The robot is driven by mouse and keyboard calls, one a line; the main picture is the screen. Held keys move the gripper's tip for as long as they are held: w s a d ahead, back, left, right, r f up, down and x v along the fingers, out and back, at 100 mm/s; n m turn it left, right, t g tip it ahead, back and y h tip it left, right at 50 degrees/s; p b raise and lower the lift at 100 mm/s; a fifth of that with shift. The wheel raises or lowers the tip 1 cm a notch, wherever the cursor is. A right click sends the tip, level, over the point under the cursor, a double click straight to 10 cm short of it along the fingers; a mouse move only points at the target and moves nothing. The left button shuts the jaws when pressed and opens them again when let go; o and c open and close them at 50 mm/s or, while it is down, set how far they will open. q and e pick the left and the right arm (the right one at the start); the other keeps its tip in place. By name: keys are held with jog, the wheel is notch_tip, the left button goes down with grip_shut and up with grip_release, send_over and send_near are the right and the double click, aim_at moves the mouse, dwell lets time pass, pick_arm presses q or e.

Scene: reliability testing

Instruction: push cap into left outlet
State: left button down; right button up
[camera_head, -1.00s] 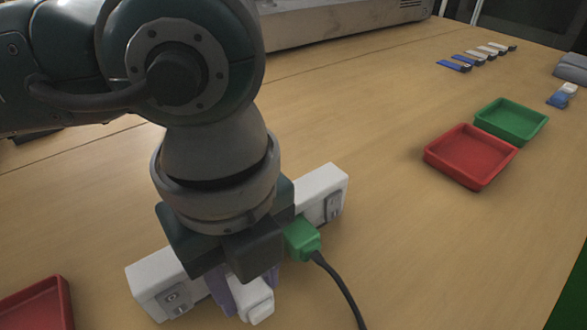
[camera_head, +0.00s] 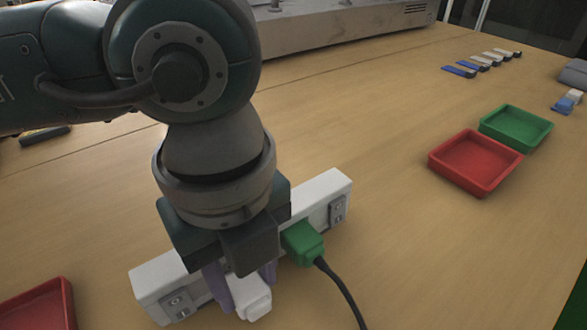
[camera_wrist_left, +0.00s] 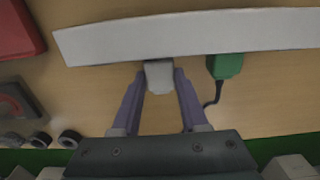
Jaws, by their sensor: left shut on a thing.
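A long white power strip (camera_head: 325,186) lies on the table, partly hidden behind my left arm. My left gripper (camera_wrist_left: 160,77) is shut on a white cap (camera_head: 252,296), its purple fingers on either side. The cap also shows in the left wrist view (camera_wrist_left: 159,78), at the near edge of the strip; I cannot tell how deep it sits in an outlet. A green plug (camera_head: 303,244) with a black cable is at the strip just right of the gripper; it also shows in the wrist view (camera_wrist_left: 228,66). My right gripper is not in view.
A red tray (camera_head: 475,162) and a green tray (camera_head: 516,127) stand at the right, with several small blue and white pieces (camera_head: 459,72) behind. Another red tray (camera_head: 38,308) is at the lower left. The table between strip and right trays is clear.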

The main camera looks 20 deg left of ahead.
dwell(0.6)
pick_arm(q)
jog(key=shift+w+a, duration=0.35)
jog(key=shift+a, duration=0.05)
dwell(0.3)
dwell(1.2)
jog(key=shift+w+a, duration=0.3)
jog(key=shift+a, duration=0.1)
dwell(0.5)
jog(key=shift+c, duration=1.8)
grip_release()
